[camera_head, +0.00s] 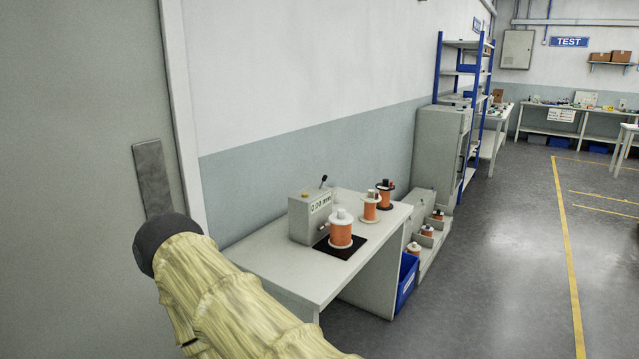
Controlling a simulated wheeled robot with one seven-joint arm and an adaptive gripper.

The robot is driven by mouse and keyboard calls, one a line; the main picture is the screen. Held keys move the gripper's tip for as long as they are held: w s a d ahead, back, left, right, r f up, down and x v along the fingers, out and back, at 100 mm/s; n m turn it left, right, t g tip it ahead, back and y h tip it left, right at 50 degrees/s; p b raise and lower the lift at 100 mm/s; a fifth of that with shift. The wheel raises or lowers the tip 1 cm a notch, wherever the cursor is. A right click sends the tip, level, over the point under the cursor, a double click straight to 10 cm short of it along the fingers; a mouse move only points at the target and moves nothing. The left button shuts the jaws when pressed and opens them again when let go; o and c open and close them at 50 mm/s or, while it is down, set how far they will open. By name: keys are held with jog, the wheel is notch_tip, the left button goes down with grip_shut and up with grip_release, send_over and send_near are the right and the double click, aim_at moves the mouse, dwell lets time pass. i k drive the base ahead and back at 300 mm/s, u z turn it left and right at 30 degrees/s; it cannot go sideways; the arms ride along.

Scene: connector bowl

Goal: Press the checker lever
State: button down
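The checker (305,222) is a grey box on the white table, with a label reading "0.00 mm" on its front. Its lever (323,182), a short stick with a dark knob, stands up from the top. A spool of orange wire (340,233) with a white top stands upright on a black mat (347,253) before the checker. My arm, in a pale yellow cover with a dark rounded end, crosses the lower left, apart from the checker. I see no gripper fingers.
The white table (270,266) stands against the wall, with two more spools (370,206) (385,195) towards its far end. A blue bin (407,280) and a low spool rack (433,250) stand beside it. A grey door is at left. The floor at right is open.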

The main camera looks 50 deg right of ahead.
aim_at(309, 222)
jog(key=z, duration=0.2)
jog(key=i, duration=1.1)
jog(key=z, duration=0.95)
